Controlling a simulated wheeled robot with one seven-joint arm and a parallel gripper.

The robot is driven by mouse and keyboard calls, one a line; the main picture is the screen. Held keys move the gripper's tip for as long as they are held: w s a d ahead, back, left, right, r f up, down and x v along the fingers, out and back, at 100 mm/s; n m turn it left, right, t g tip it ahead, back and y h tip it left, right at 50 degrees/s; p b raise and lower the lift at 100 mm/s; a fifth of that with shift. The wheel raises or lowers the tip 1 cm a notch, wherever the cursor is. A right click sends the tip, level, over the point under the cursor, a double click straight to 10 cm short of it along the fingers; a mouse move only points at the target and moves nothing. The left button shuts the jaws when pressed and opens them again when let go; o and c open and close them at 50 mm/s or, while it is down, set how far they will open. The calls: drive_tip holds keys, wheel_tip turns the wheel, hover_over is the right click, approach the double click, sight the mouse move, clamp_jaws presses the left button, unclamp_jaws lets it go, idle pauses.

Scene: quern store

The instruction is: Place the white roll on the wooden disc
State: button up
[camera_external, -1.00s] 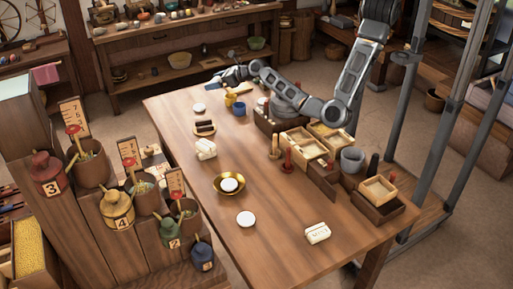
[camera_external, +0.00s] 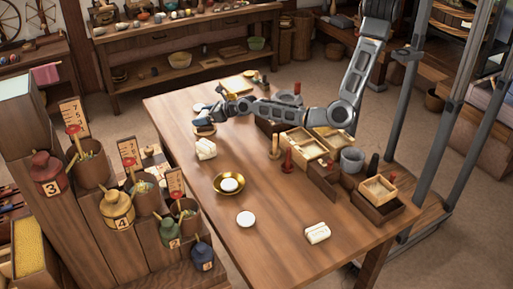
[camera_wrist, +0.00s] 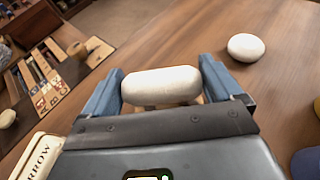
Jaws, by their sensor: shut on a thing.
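The white roll (camera_wrist: 162,86), a smooth rounded bar, lies crosswise between the two blue fingers of my gripper (camera_wrist: 165,90) in the wrist view. The fingers are shut on its ends. In the external view my gripper (camera_external: 212,114) is low over the far left part of the table, and the roll cannot be made out clearly there. The wooden disc (camera_external: 204,132) is just below my gripper, partly covered. Whether the roll touches it cannot be told; only a little light wood shows under the roll in the wrist view.
A white round piece (camera_wrist: 245,47) lies beyond my right finger. A white lettered block (camera_wrist: 38,158) is at lower left. Nearer on the table (camera_external: 270,205) are a brass bowl (camera_external: 217,186), a white disc (camera_external: 246,219) and another white block (camera_external: 317,233). Wooden trays (camera_external: 303,143) stand at right.

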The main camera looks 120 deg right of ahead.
drive_tip(key=shift+f, duration=0.7)
drive_tip(key=o, duration=0.7)
drive_tip(key=shift+s+a+r, duration=0.25)
drive_tip(key=shift+s+a, duration=0.1)
drive_tip(key=shift+a, duration=0.1)
drive_tip(key=shift+v, duration=5.4)
drive_tip(key=shift+d, duration=0.15)
